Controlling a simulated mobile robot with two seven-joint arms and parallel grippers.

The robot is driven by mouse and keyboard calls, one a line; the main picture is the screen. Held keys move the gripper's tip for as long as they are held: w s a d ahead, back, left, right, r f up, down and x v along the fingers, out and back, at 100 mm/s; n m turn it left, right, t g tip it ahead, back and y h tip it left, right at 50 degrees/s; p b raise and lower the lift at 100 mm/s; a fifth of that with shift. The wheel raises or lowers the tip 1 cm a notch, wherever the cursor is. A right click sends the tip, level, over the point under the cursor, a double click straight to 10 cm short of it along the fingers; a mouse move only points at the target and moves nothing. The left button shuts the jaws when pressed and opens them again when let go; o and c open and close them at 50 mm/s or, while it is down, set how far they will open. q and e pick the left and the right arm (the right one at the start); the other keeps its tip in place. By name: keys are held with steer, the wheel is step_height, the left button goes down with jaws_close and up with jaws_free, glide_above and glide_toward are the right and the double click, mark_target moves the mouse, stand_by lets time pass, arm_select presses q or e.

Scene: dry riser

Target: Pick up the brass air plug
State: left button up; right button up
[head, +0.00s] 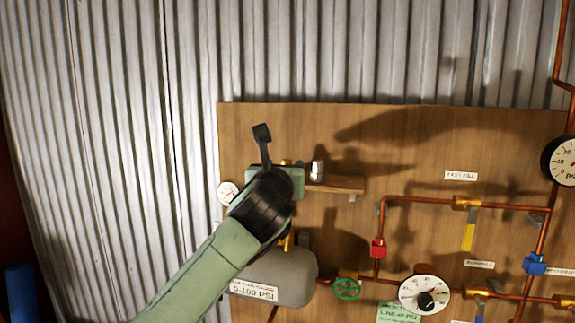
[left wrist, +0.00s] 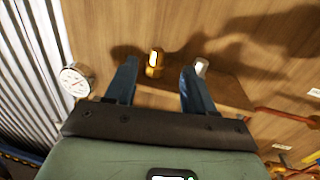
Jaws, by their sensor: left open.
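The brass air plug (left wrist: 154,64) is a small upright brass piece, seen in the left wrist view against the wooden board. In the head view only a bit of brass (head: 286,162) shows behind my left gripper. My left gripper (head: 264,178) is in front of the board, with its fingers mostly hidden in the head view. In the left wrist view its two dark blue fingers (left wrist: 158,72) are apart, and the plug shows in the gap between their tips. No contact is visible, and the depth between them is unclear. My right gripper is in neither view.
A silvery fitting (head: 318,170) stands on a wooden shelf (head: 342,183) right of the plug; it also shows beside the right finger (left wrist: 201,67). A small gauge (head: 228,193) is to the left. A grey tank (head: 285,278) and copper pipes (head: 420,199) are lower.

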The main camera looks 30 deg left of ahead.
mark_target(287, 162)
arm_select(q)
steer(key=p+x, duration=0.2)
steer(key=x, duration=0.4)
steer(key=shift+w+a+f, duration=0.15)
steer(key=shift+w+a, duration=0.1)
steer(key=shift+w+f, duration=0.15)
steer(key=shift+w, duration=0.05)
steer(key=shift+s, duration=0.3)
steer(key=shift+c, duration=0.4)
steer(key=shift+s, duration=0.15)
steer(key=c, duration=0.5)
jaws_close()
arm_select(e)
steer(key=w+r, duration=0.2)
steer(key=w, duration=0.1)
steer(key=shift+w+r, duration=0.15)
steer(key=shift+r, duration=0.2)
